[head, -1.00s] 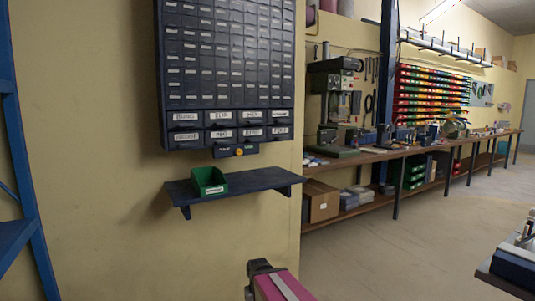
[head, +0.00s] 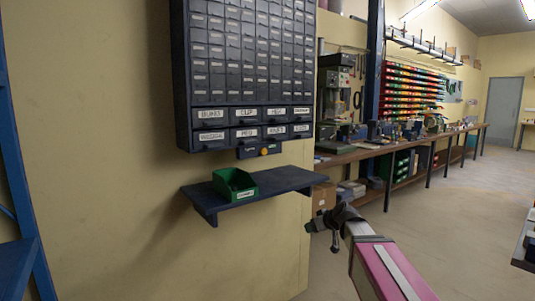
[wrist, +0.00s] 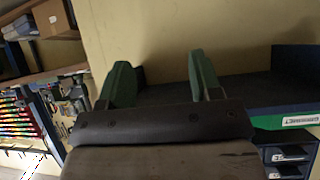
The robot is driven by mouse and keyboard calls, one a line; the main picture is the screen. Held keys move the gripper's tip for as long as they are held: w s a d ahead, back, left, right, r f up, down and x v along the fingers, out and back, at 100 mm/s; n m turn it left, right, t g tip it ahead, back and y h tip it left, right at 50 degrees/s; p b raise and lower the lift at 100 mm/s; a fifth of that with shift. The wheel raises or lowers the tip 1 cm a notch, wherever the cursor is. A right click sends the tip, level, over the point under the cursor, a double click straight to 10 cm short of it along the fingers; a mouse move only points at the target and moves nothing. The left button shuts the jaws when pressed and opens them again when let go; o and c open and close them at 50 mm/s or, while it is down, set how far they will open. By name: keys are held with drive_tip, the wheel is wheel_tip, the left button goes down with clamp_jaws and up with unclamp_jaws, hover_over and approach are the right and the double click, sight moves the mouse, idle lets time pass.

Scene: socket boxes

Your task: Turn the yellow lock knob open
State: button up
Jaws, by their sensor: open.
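The yellow lock knob (head: 264,151) sits on a small dark block (head: 247,152) under the drawer cabinet, above the right part of the wall shelf. It looks tiny in the head view, and its turn angle cannot be told. I do not see it in the wrist view. My gripper (head: 312,226) is off the right end of the shelf, lower than the knob and apart from it. In the wrist view my gripper (wrist: 160,68) shows two green-padded fingers spread apart with nothing between them.
The dark drawer cabinet (head: 245,70) hangs on the wall. The dark shelf (head: 283,181) juts out below the knob and holds a green bin (head: 235,184). The shelf (wrist: 235,88) also shows behind my fingers. A long workbench (head: 400,142) stands at the right; the floor before it is clear.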

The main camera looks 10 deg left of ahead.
drive_tip(key=w+a+r+n+t+y, duration=0.15)
drive_tip(key=a+r, duration=0.25)
drive_tip(key=r, duration=0.4)
drive_tip(key=a+r+n+t+y, duration=0.1)
drive_tip(key=a+r+n+y, duration=0.1)
drive_tip(key=a+r, duration=0.4)
drive_tip(key=n+t+y, duration=0.2)
drive_tip(key=y, duration=0.1)
approach(265, 151)
drive_tip(key=x, duration=0.9)
drive_tip(key=shift+s+a, duration=0.1)
drive_tip(key=c, duration=0.9)
